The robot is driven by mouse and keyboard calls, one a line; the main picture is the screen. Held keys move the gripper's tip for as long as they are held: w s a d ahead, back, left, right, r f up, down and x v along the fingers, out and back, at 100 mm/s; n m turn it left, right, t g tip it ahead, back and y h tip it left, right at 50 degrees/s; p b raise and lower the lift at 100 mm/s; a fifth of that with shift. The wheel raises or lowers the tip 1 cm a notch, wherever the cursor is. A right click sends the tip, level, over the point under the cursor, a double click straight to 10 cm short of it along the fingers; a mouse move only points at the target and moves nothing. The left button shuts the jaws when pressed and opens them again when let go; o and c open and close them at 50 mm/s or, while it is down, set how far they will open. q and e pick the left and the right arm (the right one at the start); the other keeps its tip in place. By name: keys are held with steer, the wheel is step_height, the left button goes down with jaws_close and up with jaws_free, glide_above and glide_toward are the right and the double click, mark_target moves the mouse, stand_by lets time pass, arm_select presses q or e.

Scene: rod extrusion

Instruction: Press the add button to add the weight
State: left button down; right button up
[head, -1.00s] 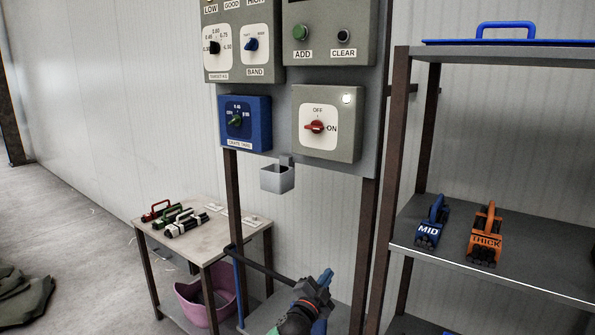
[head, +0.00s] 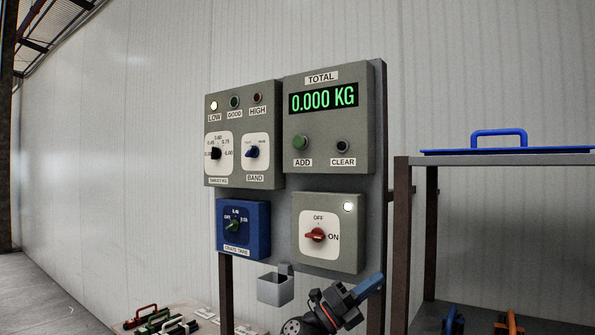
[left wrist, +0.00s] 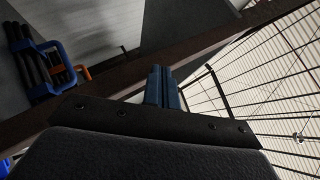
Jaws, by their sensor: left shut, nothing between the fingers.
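The green ADD button (head: 301,143) is on the grey TOTAL box (head: 365,120), left of the dark CLEAR button (head: 342,146). The display (head: 323,100) above them reads 0.000 KG. My left gripper (head: 372,283) is below the panel's lower right corner, well below the ADD button and apart from it. Its blue fingers are shut and empty, pointing up and right. In the left wrist view the closed fingers (left wrist: 163,88) show at the middle. The right gripper is not in view.
The LOW lamp (head: 213,105) is lit. The red switch (head: 316,235) points to ON, with a lit lamp above it. A shelf rack (head: 500,158) stands close on the right; a low table with coloured tools is at lower left.

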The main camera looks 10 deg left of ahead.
mark_target(299, 142)
arm_select(q)
step_height(299, 142, up, 13)
steer(key=s+m+g+y, duration=0.1)
steer(key=m+g+y, duration=0.4)
steer(key=m+g, duration=0.65)
steer(key=a+r+m+t+y, duration=0.1)
steer(key=a+r+t+y, duration=0.7)
steer(key=a+r+y, duration=0.5)
steer(key=a+r, duration=0.7)
steer(key=a, duration=0.4)
steer(key=shift+r+m, duration=0.15)
steer(key=shift+m, duration=0.2)
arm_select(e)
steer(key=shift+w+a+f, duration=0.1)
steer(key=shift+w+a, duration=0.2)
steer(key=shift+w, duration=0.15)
arm_select(q)
steer(key=shift+w, duration=0.2)
